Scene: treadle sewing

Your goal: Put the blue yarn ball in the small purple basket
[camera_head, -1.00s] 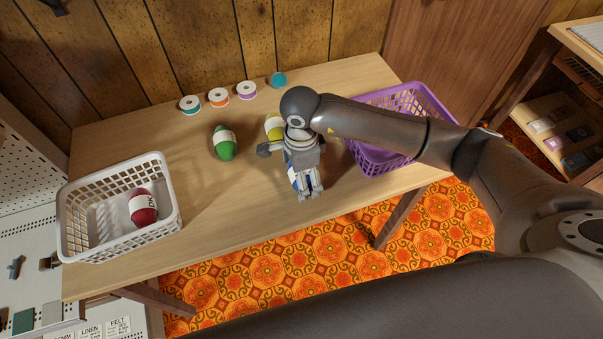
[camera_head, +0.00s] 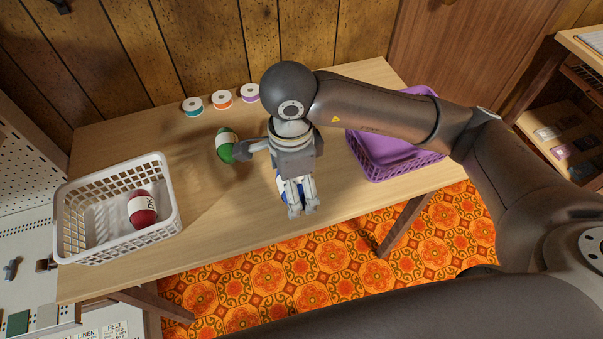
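The blue yarn ball (camera_head: 281,186) is mostly hidden behind the fingers of my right gripper (camera_head: 298,205); blue shows at their sides. The fingers look closed around it, over the front middle of the table. The purple basket (camera_head: 385,165) stands at the table's right end, partly covered by my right arm. It lies to the right of the gripper, and its visible inside looks empty. My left gripper is not in view.
A green yarn ball (camera_head: 225,147) lies left of my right gripper. A white basket (camera_head: 72,222) at the left holds a red yarn ball (camera_head: 142,210).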

